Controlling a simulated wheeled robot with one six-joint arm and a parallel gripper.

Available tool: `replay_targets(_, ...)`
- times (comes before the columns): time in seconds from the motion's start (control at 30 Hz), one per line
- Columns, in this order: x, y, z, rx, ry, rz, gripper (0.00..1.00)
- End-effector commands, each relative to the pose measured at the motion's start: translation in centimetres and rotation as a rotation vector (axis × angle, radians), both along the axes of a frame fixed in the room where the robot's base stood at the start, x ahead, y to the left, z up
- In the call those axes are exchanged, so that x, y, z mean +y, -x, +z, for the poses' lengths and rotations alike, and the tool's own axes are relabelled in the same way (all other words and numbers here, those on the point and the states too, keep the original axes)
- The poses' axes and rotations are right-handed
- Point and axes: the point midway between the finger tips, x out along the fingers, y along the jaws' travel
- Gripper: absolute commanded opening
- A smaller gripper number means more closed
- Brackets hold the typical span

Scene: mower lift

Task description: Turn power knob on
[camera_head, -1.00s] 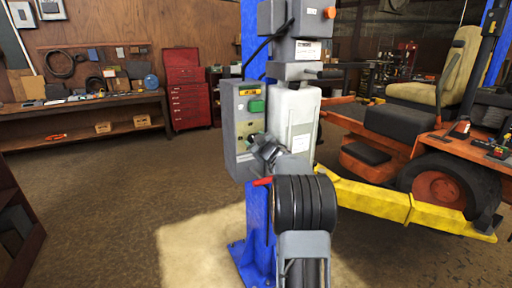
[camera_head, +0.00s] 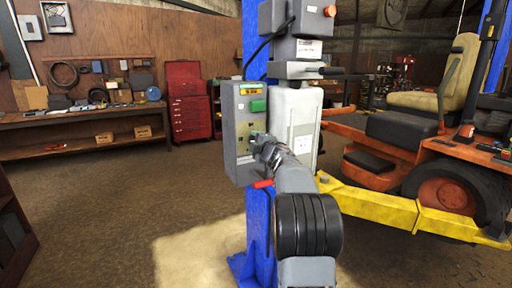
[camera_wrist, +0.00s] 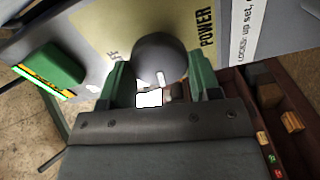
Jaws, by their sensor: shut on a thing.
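The power knob (camera_wrist: 158,56) is a dark round knob with a white mark, on the beige panel (camera_wrist: 100,35) beside the word POWER. My gripper (camera_wrist: 162,75) has its two green fingers on either side of the knob and is shut on it. In the head view, the grey control box (camera_head: 238,135) is fixed to the blue post (camera_head: 258,215). My gripper (camera_head: 263,145) is at the lower part of its front, and the knob cannot be made out there. A green button (camera_head: 258,105) sits above, and it also shows in the wrist view (camera_wrist: 50,66).
A pale grey tank (camera_head: 295,115) stands right beside the control box. An orange mower (camera_head: 405,150) with a yellow lift beam (camera_head: 385,205) is at the right. A red tool cabinet (camera_head: 188,100) and workbench (camera_head: 80,118) stand behind. The floor at left is clear.

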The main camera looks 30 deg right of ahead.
Motion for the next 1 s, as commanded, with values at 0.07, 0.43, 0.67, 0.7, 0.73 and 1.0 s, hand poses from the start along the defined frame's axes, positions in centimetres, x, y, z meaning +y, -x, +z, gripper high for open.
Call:
replay_targets(0.07, -0.01, -0.01, -0.23, 0.006, 0.043, -0.001, 0.33)
replay_targets(0.43, -0.01, -0.01, -0.18, 0.024, 0.167, -0.001, 0.33)
replay_targets(0.67, -0.01, -0.01, -0.14, 0.027, 0.187, 0.000, 0.33)
replay_targets(0.7, -0.01, -0.01, -0.13, 0.027, 0.187, 0.000, 0.34)
replay_targets(0.73, -0.01, -0.01, -0.13, 0.027, 0.187, 0.000, 0.33)
replay_targets(1.0, 0.00, -0.01, -0.12, 0.027, 0.187, 0.000, 0.60)
